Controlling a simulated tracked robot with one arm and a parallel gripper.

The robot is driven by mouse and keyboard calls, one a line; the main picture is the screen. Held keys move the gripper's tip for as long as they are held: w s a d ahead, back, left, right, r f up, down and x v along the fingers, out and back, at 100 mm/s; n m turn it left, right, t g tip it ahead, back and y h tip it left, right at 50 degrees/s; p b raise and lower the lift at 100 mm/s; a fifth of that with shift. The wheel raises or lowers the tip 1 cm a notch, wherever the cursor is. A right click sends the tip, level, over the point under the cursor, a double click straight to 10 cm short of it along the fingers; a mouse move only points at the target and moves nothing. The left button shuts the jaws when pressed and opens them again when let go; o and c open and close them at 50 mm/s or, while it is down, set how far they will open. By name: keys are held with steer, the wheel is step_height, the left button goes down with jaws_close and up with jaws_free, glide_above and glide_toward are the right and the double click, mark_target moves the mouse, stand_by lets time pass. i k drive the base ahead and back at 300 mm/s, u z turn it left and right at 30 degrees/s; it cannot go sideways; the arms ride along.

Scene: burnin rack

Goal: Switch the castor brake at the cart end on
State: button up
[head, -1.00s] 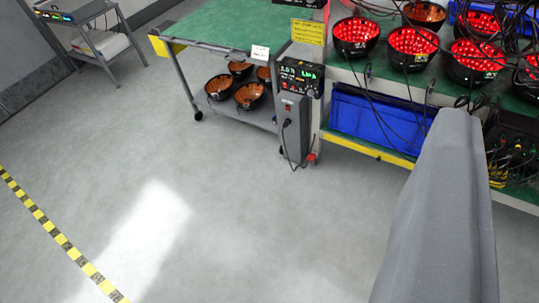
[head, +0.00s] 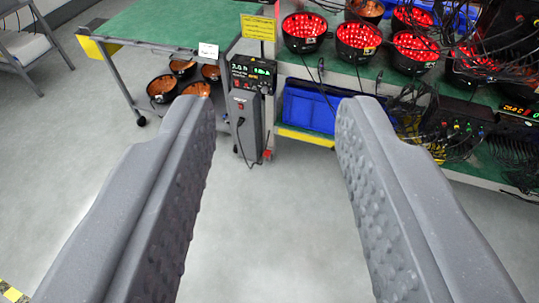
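A small red piece (head: 267,155), which looks like the brake pedal of the castor, shows low at the near foot of the rack (head: 305,138), at the end beside the green-topped cart (head: 150,24). It is too small to tell whether it is up or down. The castor wheel itself is not clear. A dark castor (head: 141,121) shows under the cart's near left leg. My gripper (head: 278,108) is open and empty. Its two grey fingers stand wide apart, with the red piece seen between them, farther off.
A grey power unit (head: 245,118) with a cable stands left of the red piece, between cart and rack. A blue bin (head: 308,106) sits on the rack's lower shelf. Red-lit bowls (head: 357,38) and loose cables fill the top. The grey floor in front is clear.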

mark_target(267, 153)
steer(key=z, duration=0.1)
steer(key=k, duration=0.95)
steer(key=u, duration=0.2)
steer(key=i, duration=0.95)
steer(key=z, duration=0.1)
steer(key=k, duration=0.65)
steer(key=u, duration=0.15)
steer(key=i, duration=0.35)
steer(key=u, duration=0.65)
steer(key=i, duration=1.4)
steer(key=u, duration=0.05)
